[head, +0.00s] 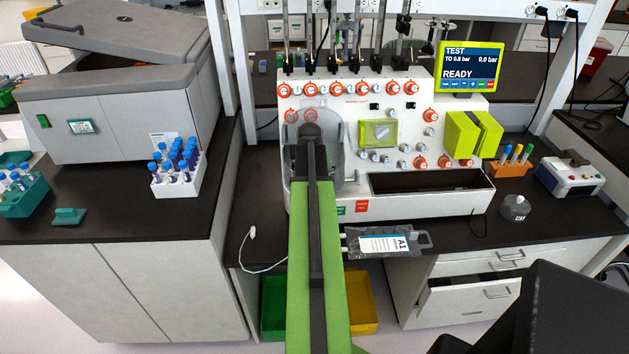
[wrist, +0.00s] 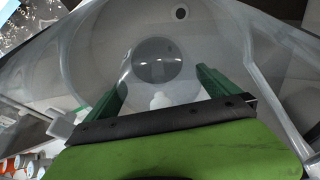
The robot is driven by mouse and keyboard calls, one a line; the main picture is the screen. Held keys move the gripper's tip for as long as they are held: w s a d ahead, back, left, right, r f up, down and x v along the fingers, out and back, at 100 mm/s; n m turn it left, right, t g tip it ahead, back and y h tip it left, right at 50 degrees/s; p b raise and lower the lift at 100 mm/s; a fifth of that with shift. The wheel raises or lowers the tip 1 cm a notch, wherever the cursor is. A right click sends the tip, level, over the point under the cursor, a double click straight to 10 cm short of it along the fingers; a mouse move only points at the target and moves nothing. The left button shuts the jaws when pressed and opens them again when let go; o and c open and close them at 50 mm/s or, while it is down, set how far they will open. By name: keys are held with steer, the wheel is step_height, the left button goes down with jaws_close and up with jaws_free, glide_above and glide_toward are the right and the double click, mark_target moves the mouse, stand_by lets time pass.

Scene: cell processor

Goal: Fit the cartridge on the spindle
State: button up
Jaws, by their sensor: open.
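In the wrist view, a clear, rounded piece with a grey round face (wrist: 158,62) stands between the two green fingers of my gripper (wrist: 160,80). It looks like the cartridge, but its lower part is hidden by my gripper. The fingers are apart, one on each side; I cannot tell whether they touch it. A pale round bowl surrounds it. I cannot make out the spindle or whether the cartridge is seated on it. In the head view, my arm reaches into the clear round bay at the left of the white processor (head: 400,118), hiding the bay's middle.
Knobs and a raised yellow-green screen (head: 468,66) are right of the bay. A labelled bag (head: 385,244) lies at the counter's front edge. A tube rack (head: 178,178) stands left. Bay walls are close around my gripper.

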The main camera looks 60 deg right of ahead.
steer(key=p+v, duration=1.6)
steer(key=v, duration=0.1)
steer(key=shift+r+p, duration=0.25)
steer(key=shift+p, duration=0.1)
